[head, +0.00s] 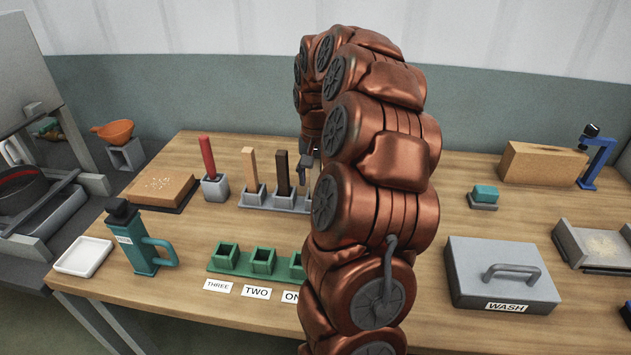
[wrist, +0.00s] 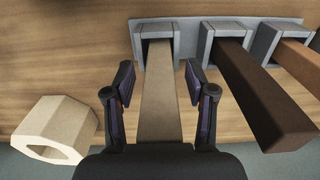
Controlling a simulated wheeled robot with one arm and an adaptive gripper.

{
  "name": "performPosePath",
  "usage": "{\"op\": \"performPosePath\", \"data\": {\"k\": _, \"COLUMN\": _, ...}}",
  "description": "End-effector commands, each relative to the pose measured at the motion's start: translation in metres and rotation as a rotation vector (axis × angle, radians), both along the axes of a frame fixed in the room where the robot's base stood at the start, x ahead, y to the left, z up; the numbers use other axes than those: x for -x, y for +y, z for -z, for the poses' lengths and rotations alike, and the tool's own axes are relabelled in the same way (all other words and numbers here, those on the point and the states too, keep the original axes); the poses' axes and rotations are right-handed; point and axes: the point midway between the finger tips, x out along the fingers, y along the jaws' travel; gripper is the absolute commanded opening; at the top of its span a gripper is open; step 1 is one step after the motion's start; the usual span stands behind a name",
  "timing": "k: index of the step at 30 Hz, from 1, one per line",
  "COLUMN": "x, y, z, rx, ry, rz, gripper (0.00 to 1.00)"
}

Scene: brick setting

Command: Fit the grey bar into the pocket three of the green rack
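The grey bar (wrist: 158,80), a dull beige-grey in the wrist view, stands in the end socket of a grey holder (wrist: 215,20). My gripper (wrist: 160,82) is open, with one finger on each side of the bar and a visible gap on both sides. In the head view my gripper (head: 307,170) is at the right end of the holder, largely hidden by my arm, and the bar cannot be made out clearly. The green rack (head: 236,272) lies on the front of the table. Its pocket three (head: 227,254), at the left above the THREE label, looks empty.
A dark brown bar (wrist: 250,90) and a tan bar (head: 249,166) stand in the same holder. A red bar (head: 207,157) stands in a separate block. A teal bottle (head: 138,245) is left of the rack. My arm hides the rack's right end.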

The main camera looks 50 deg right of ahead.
Motion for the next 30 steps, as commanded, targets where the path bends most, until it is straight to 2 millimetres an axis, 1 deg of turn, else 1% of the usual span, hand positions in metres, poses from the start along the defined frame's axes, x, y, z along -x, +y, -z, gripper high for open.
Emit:
{"op": "performPosePath", "data": {"k": 1, "x": 0.0, "y": 0.0, "z": 0.0001, "rx": 0.0, "ry": 0.0, "rz": 0.0, "gripper": 0.49}}
{"op": "performPosePath", "data": {"k": 2, "x": 0.0, "y": 0.0, "z": 0.0, "rx": 0.0, "ry": 0.0, "rz": 0.0, "gripper": 0.46}}
{"op": "performPosePath", "data": {"k": 15, "x": -0.0001, "y": 0.0001, "z": -0.0001, "rx": 0.0, "ry": 0.0, "rz": 0.0, "gripper": 0.0}}
{"op": "performPosePath", "data": {"k": 25, "x": -0.0001, "y": 0.0, "z": -0.0004, "rx": 0.0, "ry": 0.0, "rz": 0.0, "gripper": 0.0}}
{"op": "performPosePath", "data": {"k": 30, "x": -0.0008, "y": -0.0005, "z": -0.0074, "rx": 0.002, "ry": -0.002, "rz": -0.001, "gripper": 0.0}}
